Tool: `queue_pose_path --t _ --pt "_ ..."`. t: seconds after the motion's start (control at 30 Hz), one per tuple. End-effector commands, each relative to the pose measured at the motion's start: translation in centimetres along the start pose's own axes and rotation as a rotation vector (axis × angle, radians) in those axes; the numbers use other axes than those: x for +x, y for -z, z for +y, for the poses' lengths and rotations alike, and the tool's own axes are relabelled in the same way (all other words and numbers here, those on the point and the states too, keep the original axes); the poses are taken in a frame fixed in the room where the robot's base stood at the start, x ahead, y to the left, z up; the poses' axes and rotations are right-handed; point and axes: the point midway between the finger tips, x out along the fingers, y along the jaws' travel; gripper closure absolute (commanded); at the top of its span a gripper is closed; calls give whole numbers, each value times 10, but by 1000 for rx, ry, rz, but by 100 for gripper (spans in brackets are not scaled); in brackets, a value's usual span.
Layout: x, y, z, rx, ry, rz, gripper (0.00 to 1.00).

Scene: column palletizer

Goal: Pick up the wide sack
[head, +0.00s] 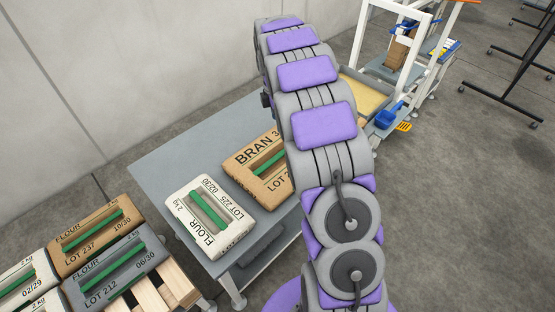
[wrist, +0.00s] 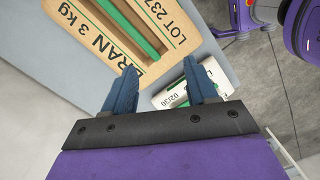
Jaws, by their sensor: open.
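A tan BRAN 3 kg sack (head: 257,172) with a green strip handle lies on the grey table; it looks the widest, and its right part is hidden behind my arm. A white FLOUR sack (head: 183,213) with a green strip lies left of it. In the wrist view the bran sack (wrist: 109,50) fills the upper left, and part of the white sack (wrist: 213,70) shows behind the right finger. My gripper (wrist: 162,84) is open and empty, its blue fingers apart above the sacks. It is hidden in the head view.
Several more flour sacks lie at the lower left, including a tan one (head: 93,236) and a grey one (head: 113,272), beside wooden slats (head: 172,280). The table (head: 165,160) is bare at its far left. A white frame station with a blue scoop (head: 388,115) stands at the upper right.

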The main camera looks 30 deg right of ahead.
Motion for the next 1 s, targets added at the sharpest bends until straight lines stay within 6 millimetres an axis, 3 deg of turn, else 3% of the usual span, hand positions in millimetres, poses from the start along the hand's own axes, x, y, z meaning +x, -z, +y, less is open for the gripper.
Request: queue_pose_path --t 0.03,0.2,0.4,0.73,1.0 --pt "13 -8 16 -58 -2 8 43" --pt "50 -13 57 -281 -22 24 43" --pt "77 -10 84 -463 -48 35 43" --pt "105 -19 95 -535 -57 51 43" --pt "156 -16 97 -534 -56 51 43"
